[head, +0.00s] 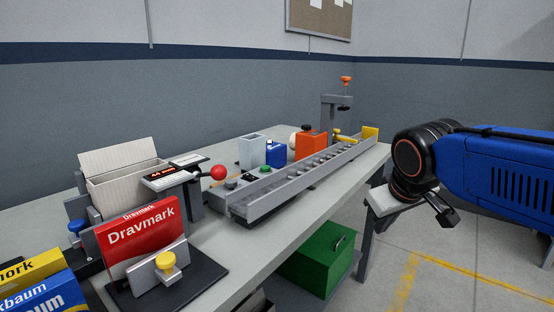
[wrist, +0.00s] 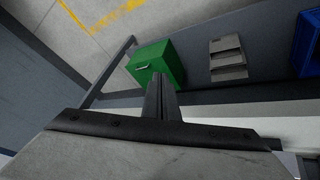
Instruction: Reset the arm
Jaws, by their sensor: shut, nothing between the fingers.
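My arm is blue with black joints and comes in from the right edge of the head view. My gripper (head: 446,216) hangs in free air at the right, beyond the bench's edge and apart from every object. In the wrist view the two dark fingers of my gripper (wrist: 162,98) lie side by side with nothing between them. The gripper is shut and empty.
A grey workbench (head: 215,240) runs along the wall. It bears a roller conveyor (head: 300,178), an orange box (head: 308,146), a red Dravmark box (head: 140,238) and a red-knobbed lever (head: 218,172). A green box (head: 318,258) is below; it also shows in the wrist view (wrist: 155,62).

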